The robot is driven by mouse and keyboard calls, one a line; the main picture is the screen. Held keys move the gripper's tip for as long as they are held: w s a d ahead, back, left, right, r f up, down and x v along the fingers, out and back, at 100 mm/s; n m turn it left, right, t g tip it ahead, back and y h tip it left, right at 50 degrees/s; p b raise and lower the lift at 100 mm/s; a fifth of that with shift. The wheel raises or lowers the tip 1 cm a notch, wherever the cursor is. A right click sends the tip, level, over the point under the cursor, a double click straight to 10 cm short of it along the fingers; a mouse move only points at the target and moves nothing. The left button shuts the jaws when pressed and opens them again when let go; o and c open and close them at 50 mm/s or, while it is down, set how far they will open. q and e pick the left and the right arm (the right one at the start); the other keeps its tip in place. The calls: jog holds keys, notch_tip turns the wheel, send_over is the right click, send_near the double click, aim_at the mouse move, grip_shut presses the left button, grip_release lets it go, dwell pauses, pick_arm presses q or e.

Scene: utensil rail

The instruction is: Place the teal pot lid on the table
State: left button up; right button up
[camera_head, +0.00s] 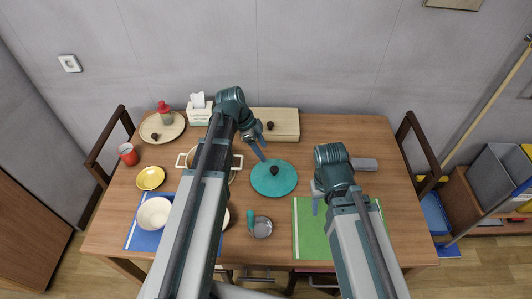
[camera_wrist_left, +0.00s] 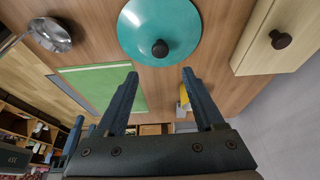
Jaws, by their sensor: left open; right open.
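The teal pot lid (camera_head: 274,180) lies flat, knob up, on the wooden table (camera_head: 300,160), to the right of the cream pot (camera_head: 236,162). My left arm hides much of the pot. My left gripper (camera_head: 261,147) is open and empty above the table, just behind the lid. In the left wrist view the lid (camera_wrist_left: 150,22) and its dark knob (camera_wrist_left: 160,48) show beyond the open fingers (camera_wrist_left: 159,74), with nothing between them. My right gripper (camera_head: 317,198) is open over the green mat's left part, to the right of the lid.
A wooden box (camera_head: 285,120) with a dark knob stands behind the lid. A grey pan (camera_head: 262,228) with a teal handle lies in front. A white bowl (camera_head: 154,213), yellow bowl (camera_head: 150,178) and red mug (camera_head: 128,154) stand left. The green mat (camera_head: 309,240) lies right.

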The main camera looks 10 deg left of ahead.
pick_arm(q)
jog(key=s+d+n+y, duration=0.3)
jog(key=s+d+n, duration=0.2)
jog(key=s, duration=0.3)
jog(key=s+d+f+n+g+y, duration=0.1)
jog(key=s+d+n+y, duration=0.1)
jog(key=s+d+n, duration=0.3)
jog(key=s+n, duration=0.1)
jog(key=s, duration=0.2)
jog(key=shift+s+d+f+n+y, duration=0.3)
jog(key=shift+s+d+n+y, duration=0.05)
jog(key=shift+s+n+y, duration=0.05)
jog(key=shift+r, duration=0.1)
